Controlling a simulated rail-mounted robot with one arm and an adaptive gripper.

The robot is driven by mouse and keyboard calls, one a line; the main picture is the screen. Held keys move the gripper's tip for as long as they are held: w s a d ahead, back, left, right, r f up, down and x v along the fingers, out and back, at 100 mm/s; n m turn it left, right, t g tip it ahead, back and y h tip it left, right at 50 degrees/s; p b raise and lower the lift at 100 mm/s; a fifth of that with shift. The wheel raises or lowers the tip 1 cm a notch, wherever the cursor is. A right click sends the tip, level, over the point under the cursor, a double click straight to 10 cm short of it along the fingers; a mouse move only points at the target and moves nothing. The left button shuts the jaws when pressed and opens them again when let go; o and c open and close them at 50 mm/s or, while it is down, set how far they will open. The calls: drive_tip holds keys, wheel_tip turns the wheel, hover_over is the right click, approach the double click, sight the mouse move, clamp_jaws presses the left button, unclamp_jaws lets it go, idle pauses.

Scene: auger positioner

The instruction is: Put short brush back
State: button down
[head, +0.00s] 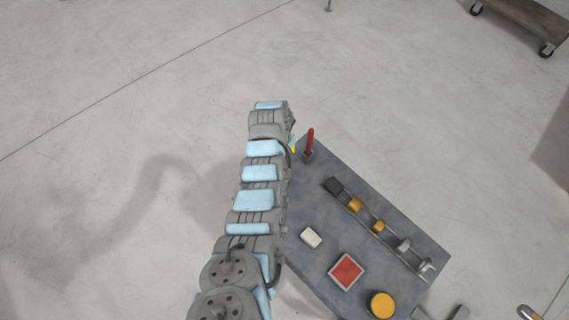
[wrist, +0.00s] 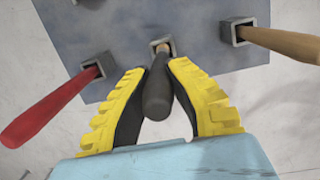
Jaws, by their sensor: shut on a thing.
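A tool with a dark grey handle (wrist: 157,92), which I take to be the short brush, is held between the yellow fingers of my gripper (wrist: 162,74) in the wrist view. Bristles are not visible. In the head view my arm hides the brush and most of the gripper; only a bit of yellow finger shows at the table's left edge.
A red-handled tool (wrist: 50,108) stands in the left holder (wrist: 100,66), and a wooden-handled tool (wrist: 285,43) in the right one (wrist: 238,31). The grey table (head: 320,265) also carries a white block (head: 311,237), a red square (head: 346,271), a yellow round piece (head: 382,305) and a rail of parts.

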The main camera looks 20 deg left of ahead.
drive_tip(key=shift+f, duration=0.35)
drive_tip(key=shift+w+f+b, duration=0.1)
drive_tip(key=shift+f+b, duration=0.45)
drive_tip(key=shift+f, duration=1.25)
drive_tip(key=shift+f, duration=0.15)
drive_tip(key=c, duration=1.2)
unclamp_jaws()
